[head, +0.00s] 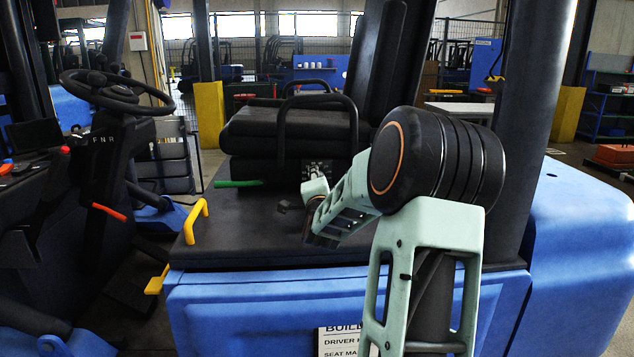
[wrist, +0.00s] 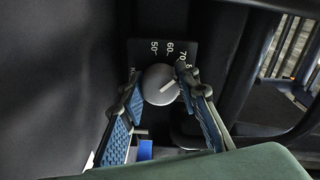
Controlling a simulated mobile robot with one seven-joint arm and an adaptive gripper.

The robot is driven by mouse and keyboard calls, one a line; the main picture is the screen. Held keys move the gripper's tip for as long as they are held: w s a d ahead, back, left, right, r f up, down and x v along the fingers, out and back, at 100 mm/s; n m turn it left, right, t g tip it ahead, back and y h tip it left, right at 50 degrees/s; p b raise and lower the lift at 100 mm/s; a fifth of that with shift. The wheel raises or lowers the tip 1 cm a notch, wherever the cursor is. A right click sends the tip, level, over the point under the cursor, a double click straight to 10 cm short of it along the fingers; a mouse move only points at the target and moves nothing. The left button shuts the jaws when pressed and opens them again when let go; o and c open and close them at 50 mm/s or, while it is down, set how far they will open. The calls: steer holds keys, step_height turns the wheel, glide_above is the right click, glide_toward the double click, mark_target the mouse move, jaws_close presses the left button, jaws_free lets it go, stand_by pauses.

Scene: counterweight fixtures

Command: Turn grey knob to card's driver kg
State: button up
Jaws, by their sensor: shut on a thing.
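The grey knob (wrist: 160,84) is round with a white pointer line, in the middle of the wrist view. It sits on a black dial plate (wrist: 137,52) with white marks 50, 60, 70 and a part-hidden one beyond. The pointer slants up and right, roughly between 70 and the part-hidden mark; the exact reading is unclear. My gripper (wrist: 158,77) is shut on the knob, one finger on each side. In the head view the dial plate (head: 318,166) is small, below the seat. The card (head: 336,343) shows driver and seat lines, cut off; no kg value is readable.
The black seat (head: 290,130) with its armrest bars rises behind my gripper. A yellow handle (head: 195,221) and a green lever (head: 238,184) are to the left. A steering wheel (head: 117,92) stands farther left. The blue body (head: 250,310) is in front.

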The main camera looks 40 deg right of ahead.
steer(key=o, duration=1.2)
steer(key=shift+c, duration=0.2)
steer(key=v, duration=1.2)
steer(key=shift+r, duration=0.15)
